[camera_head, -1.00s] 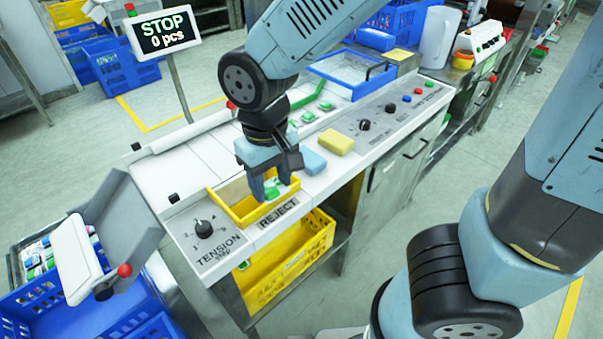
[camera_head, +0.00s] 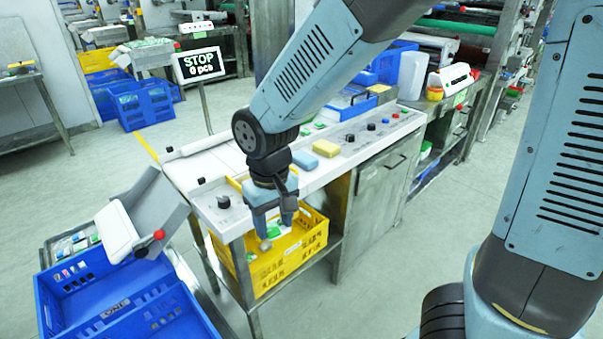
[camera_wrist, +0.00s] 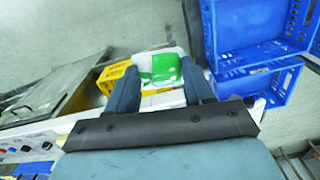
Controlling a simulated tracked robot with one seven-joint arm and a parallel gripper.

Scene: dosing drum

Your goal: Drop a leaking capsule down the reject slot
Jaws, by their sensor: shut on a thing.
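A green and white capsule (camera_wrist: 163,69) shows between the fingers in the wrist view. My gripper (camera_head: 275,228) is shut on it and points down at the front edge of the machine top, in front of the yellow crate. The gripper also shows in the wrist view (camera_wrist: 160,82). The reject opening's yellow frame (camera_head: 236,184) is mostly hidden behind my gripper, and its label is covered. Whether the capsule is over the opening or in front of it, I cannot tell. Any leak is too small to make out.
The yellow crate (camera_head: 312,246) stands on the shelf below, with some small packs in it. A blue crate (camera_head: 112,300) is at the lower left beside a grey chute (camera_head: 160,210). A yellow sponge (camera_head: 326,147) and a blue block (camera_head: 303,159) lie on the machine top.

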